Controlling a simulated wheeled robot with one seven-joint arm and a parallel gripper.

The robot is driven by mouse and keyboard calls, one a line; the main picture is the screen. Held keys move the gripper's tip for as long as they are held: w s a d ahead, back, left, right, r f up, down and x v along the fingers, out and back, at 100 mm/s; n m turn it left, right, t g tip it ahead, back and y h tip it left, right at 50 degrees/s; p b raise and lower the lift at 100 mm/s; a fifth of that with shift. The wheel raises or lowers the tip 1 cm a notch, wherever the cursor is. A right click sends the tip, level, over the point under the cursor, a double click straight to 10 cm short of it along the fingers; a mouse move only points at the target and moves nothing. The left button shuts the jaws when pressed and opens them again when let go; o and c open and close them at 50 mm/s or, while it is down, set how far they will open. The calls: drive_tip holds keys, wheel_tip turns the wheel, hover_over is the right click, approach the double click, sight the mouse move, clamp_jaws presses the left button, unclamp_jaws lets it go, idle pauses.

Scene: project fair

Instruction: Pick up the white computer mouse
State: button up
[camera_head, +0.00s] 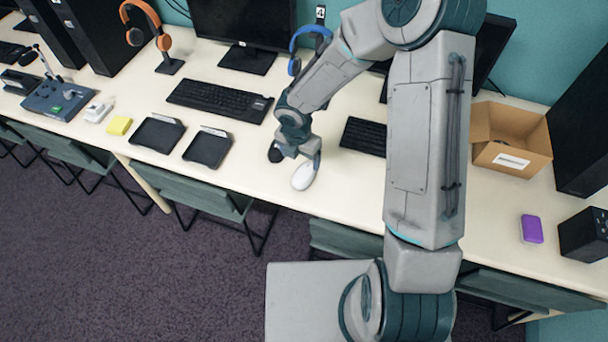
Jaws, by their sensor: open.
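The white computer mouse (303,177) lies on the cream table, near its front edge, in the middle of the head view. My gripper (297,155) is open and points down, just behind and above the mouse. The far end of the mouse is close under the gripper or partly hidden by it; I cannot tell whether they touch. A dark mouse (274,153) sits just left of my gripper on the table.
A black keyboard (220,101) and two black trays (208,148) (158,133) lie to the left. Another keyboard (364,136) is right, partly behind my arm. A cardboard box (510,138) and a purple object (531,229) stand farther right. Stools (207,197) are below the front edge.

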hover_over(304, 172)
drive_tip(key=s, duration=0.1)
drive_tip(key=f, duration=0.5)
drive_tip(key=shift+a, duration=0.4)
drive_tip(key=shift+w+d+f, duration=0.15)
drive_tip(key=shift+w+f, duration=0.05)
drive_tip(key=shift+f, duration=0.75)
drive_tip(key=shift+w+d+f, duration=0.1)
drive_tip(key=shift+w+f, duration=0.05)
drive_tip(key=shift+f, duration=0.85)
drive_tip(key=shift+w+d+f, duration=0.15)
drive_tip(key=shift+w+f, duration=0.05)
drive_tip(key=shift+f, duration=0.75)
drive_tip(key=c, duration=1.1)
